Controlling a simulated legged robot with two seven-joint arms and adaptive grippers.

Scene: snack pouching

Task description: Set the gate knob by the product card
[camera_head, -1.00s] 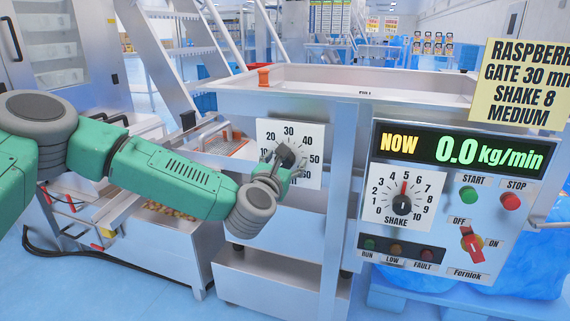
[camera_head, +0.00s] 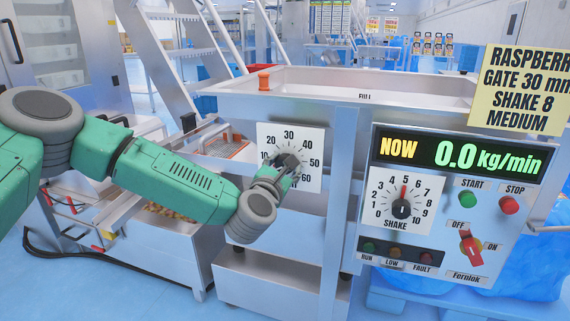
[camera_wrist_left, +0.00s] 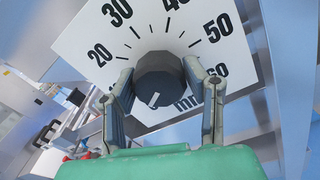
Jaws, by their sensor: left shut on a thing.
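The gate knob (camera_wrist_left: 160,78) is dark grey and round, on a white dial plate (camera_head: 311,143) numbered from 10 to 60 mm. A short white mark shows low on the knob's face in the left wrist view; I cannot read a clear setting from it. My left gripper (camera_head: 290,161) is at the dial, its two fingers (camera_wrist_left: 163,88) shut on the knob's sides. My right gripper is not in view.
The control panel (camera_head: 447,180) right of the dial reads NOW 0.0 kg/min. It has a shake knob (camera_head: 402,208) pointing near 5, a green start button (camera_head: 468,196), a red stop button (camera_head: 510,205) and a red switch (camera_head: 471,246). A steel post (camera_head: 343,220) stands between dial and panel.

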